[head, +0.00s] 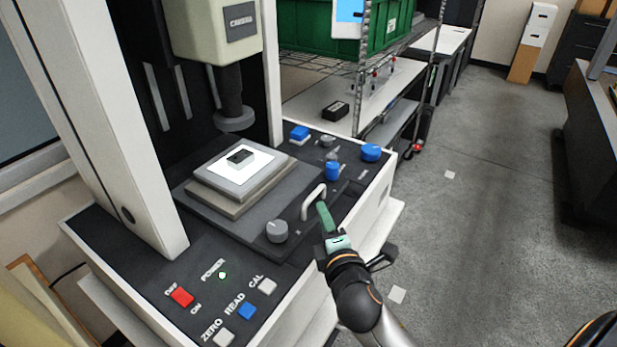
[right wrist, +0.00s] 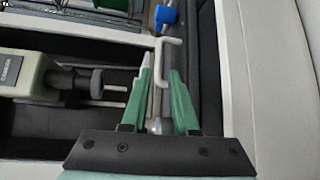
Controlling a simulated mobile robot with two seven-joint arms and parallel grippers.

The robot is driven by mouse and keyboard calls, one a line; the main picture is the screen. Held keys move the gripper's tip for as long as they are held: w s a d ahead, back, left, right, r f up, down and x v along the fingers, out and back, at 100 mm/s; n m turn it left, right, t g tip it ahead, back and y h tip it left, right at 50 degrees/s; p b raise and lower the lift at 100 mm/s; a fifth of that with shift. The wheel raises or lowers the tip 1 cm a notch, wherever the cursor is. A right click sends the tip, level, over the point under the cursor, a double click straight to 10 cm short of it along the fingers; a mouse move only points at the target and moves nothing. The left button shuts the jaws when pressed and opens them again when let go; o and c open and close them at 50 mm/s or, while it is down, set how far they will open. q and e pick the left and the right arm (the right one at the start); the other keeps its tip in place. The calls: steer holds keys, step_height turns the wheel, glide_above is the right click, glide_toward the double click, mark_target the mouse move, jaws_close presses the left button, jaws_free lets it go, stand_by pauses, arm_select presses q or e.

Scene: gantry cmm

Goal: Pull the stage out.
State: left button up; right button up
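The stage (head: 228,203) is a stack of square plates on a dark base in the measuring machine, with a bright white top. A small dark block (head: 240,156) lies on it. A pale U-shaped handle (head: 313,200) stands at the stage's right front side. My right gripper (head: 325,217) has green fingers and is at the handle. In the right wrist view the fingers (right wrist: 163,85) are apart, with the handle (right wrist: 167,41) showing between and just beyond their tips. I cannot tell whether they touch it. My left gripper is not in view.
The probe head (head: 236,121) hangs above the stage's back. Knobs surround the handle: a grey knob (head: 277,231) and a blue one (head: 333,170). A red switch (head: 182,297) and buttons line the front panel. A wire shelf with a green crate (head: 305,27) stands behind.

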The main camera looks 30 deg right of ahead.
mark_target(314, 192)
steer(key=x, duration=1.2)
steer(key=shift+r, duration=0.1)
jaws_close()
stand_by(1.1)
